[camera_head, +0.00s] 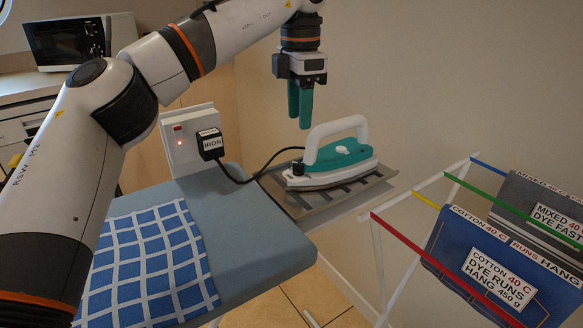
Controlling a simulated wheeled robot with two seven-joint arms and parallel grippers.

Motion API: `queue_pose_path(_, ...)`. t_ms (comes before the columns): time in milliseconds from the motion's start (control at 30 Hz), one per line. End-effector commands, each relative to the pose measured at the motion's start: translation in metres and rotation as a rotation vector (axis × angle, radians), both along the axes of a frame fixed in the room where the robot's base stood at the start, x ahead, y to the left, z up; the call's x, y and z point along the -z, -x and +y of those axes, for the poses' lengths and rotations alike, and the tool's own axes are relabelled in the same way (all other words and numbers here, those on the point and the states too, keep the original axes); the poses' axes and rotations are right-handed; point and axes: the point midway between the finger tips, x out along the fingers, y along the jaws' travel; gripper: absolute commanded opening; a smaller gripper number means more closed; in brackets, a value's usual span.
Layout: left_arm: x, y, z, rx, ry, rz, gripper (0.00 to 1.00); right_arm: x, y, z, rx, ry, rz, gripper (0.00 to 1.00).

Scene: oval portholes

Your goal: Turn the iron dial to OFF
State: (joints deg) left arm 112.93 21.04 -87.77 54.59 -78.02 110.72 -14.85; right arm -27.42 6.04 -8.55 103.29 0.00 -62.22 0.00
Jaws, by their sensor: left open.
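The iron (333,158) is teal and white and rests flat on a metal rest at the end of the ironing board. Its dial (341,149) appears as a small white knob on top of the teal body, under the handle; its setting is too small to read. My left gripper (300,122) has teal fingers pointing down. It is open and empty, above and slightly left of the iron's handle (340,125), apart from it. The iron's black cord runs to a plug (210,144) labelled IRON in a wall socket. My right gripper is not in view.
The blue ironing board (240,215) carries a blue checked cloth (150,265). A drying rack (400,238) with labelled dark cloths stands at the right. A microwave (68,42) sits on a counter at the back left. The space above the iron's right side is free.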

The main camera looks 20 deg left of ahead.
Motion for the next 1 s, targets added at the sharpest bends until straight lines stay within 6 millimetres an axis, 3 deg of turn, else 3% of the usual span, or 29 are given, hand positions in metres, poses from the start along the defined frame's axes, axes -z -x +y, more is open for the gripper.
queue_pose_path(300,0.063,0.001,0.001,-0.001,0.000,0.003,0.43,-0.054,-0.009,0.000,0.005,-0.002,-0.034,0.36)
queue_pose_path(500,0.094,0.001,0.001,-0.002,0.000,0.001,0.43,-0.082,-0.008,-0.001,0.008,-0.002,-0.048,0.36)
queue_pose_path(700,0.107,0.001,0.001,-0.002,0.001,0.001,0.43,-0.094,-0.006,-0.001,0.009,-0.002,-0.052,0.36)
queue_pose_path(1000,0.108,0.000,0.000,-0.002,0.001,0.001,0.41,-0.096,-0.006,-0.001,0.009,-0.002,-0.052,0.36)
